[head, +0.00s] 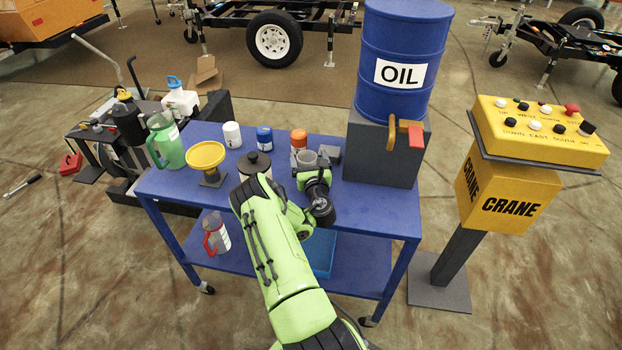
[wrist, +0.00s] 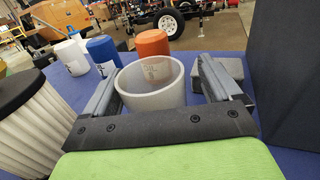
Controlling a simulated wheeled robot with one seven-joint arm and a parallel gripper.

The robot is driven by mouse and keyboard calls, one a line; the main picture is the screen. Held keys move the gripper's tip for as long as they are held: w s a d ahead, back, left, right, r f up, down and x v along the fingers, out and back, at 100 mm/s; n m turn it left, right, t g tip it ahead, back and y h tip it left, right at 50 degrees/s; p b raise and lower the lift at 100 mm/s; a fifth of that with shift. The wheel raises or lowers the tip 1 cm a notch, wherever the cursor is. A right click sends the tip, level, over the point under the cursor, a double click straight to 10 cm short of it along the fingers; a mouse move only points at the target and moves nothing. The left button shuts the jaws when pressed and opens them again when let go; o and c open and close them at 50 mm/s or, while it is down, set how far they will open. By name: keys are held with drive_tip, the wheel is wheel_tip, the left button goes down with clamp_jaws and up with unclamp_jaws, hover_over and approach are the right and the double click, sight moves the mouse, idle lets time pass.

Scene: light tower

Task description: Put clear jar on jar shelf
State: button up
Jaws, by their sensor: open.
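The clear jar (wrist: 150,88) is a translucent, open-topped cylinder. It stands upright between the fingers of my gripper (wrist: 161,66) in the wrist view, with a gap visible at the right finger. My gripper is open around it. In the head view my gripper (head: 313,166) is low over the blue table top, and the jar (head: 308,157) shows only partly behind it. I cannot tell which surface is the jar shelf. The table has a lower blue shelf (head: 268,262), partly hidden by my arm.
White (head: 232,134), blue (head: 264,138) and orange (head: 299,140) jars stand behind. A dark-lidded ribbed canister (head: 255,164) is close at left; a grey block (head: 330,153) is at right. The oil drum's grey stand (head: 381,153) blocks the right. A yellow dish stand (head: 206,157) is farther left.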

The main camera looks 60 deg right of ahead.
drive_tip(key=s+a+f+b, duration=0.1)
drive_tip(key=b, duration=0.2)
drive_tip(key=b+v, duration=0.3)
drive_tip(key=b, duration=0.3)
drive_tip(key=shift+a+r, duration=0.15)
drive_tip(key=shift+a, duration=0.2)
drive_tip(key=shift+r+v, duration=0.2)
drive_tip(key=shift+v, duration=1.3)
drive_tip(key=shift+r+v, duration=0.2)
drive_tip(key=shift+v, duration=1.3)
